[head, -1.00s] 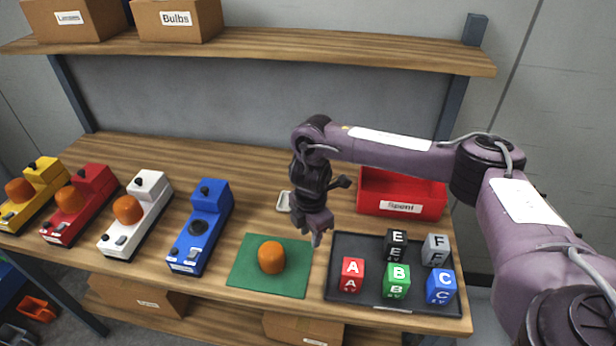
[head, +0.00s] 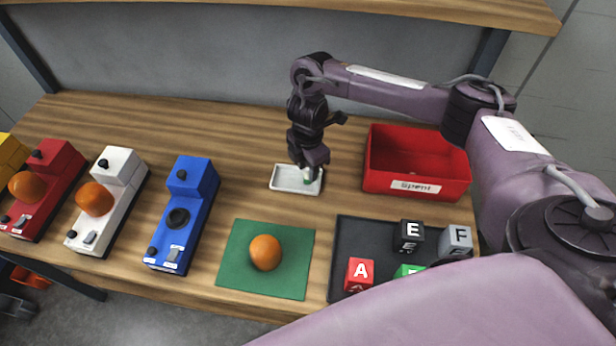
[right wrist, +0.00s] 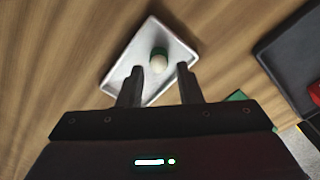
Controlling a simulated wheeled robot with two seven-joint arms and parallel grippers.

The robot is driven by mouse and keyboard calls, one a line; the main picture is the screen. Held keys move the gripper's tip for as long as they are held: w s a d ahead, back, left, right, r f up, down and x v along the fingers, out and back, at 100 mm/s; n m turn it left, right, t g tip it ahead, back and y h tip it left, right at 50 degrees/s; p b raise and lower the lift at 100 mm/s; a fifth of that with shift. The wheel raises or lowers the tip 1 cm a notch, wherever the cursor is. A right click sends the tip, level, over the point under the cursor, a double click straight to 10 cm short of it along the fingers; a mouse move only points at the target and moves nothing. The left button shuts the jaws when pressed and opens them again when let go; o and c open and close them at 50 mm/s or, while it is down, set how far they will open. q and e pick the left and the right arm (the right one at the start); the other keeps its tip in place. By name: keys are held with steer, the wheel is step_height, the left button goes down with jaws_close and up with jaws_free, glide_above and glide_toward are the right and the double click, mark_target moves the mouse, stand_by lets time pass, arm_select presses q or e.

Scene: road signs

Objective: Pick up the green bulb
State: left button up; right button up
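The green bulb (right wrist: 159,60) lies in a small white tray (right wrist: 127,63), seen in the right wrist view as a pale round part with a green part. In the head view the tray (head: 284,178) stands on the table, and a bit of the green bulb (head: 307,179) shows beside my fingers. My right gripper (right wrist: 159,80) is open; its two fingers are apart over the near part of the tray, with the bulb just beyond the tips and roughly between them. The right gripper (head: 308,170) points down in the head view. My left gripper is not in view.
A red bin (head: 415,165) stands right of the tray. A black tray (head: 375,235) with letter cubes and a green mat (head: 235,265) with an orange dome (head: 265,253) lie nearer. A blue sign base (head: 185,215) and other coloured bases stand left. Bare table surrounds the white tray.

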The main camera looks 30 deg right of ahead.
step_height(320, 180, down, 3)
steer(key=shift+w+f+b, duration=0.1)
steer(key=shift+f+b, duration=0.05)
steer(key=shift+b, duration=0.2)
jaws_close()
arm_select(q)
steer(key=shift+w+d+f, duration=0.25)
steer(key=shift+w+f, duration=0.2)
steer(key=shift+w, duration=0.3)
arm_select(e)
steer(key=shift+r, duration=0.6)
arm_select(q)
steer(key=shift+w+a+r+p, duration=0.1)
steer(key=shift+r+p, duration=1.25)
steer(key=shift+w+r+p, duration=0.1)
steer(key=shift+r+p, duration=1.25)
arm_select(e)
step_height(320, 180, up, 19)
